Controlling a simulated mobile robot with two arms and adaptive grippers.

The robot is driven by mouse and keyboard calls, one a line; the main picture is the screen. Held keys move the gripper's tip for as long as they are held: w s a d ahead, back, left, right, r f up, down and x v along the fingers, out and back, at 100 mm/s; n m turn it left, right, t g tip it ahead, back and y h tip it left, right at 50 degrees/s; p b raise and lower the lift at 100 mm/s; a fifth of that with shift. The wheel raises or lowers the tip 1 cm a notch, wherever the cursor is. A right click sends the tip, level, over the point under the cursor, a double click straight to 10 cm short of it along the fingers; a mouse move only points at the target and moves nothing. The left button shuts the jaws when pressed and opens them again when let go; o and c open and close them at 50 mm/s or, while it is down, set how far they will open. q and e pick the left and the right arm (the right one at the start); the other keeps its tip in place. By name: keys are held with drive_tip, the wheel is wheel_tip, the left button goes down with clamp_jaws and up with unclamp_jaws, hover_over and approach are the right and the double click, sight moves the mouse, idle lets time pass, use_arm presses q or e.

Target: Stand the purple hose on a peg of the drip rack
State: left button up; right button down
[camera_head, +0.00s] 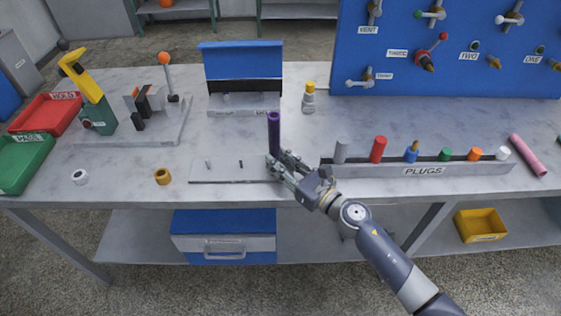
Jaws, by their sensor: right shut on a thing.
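The purple hose (274,135) stands upright, a short tube with its open end up. My right gripper (275,163) is shut on its lower part, and the fingers hide the hose's bottom end. The drip rack (225,174) is a flat grey plate at the table's front, with two thin pegs showing on it. The hose is over or at the plate's right end; I cannot tell whether it is on a peg there or held above. My left gripper is not in view.
A plug rack (422,171) with several coloured plugs stands right of my gripper. A pink hose (528,155) lies at the far right. A white ring (80,177) and a brown ring (162,176) lie at the front left. A yellow-capped bottle (309,98) stands behind.

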drive_tip(key=shift+f, duration=0.15)
drive_tip(key=c, duration=1.4)
unclamp_jaws()
drive_tip(key=shift+o, duration=0.6)
drive_tip(key=shift+s, duration=0.1)
drive_tip(key=shift+s+d+f, duration=0.2)
drive_tip(key=shift+s+d, duration=0.15)
drive_tip(key=shift+s, duration=0.05)
drive_tip(key=v, duration=1.1)
drive_tip(key=shift+r, duration=0.35)
drive_tip(key=shift+w, duration=0.1)
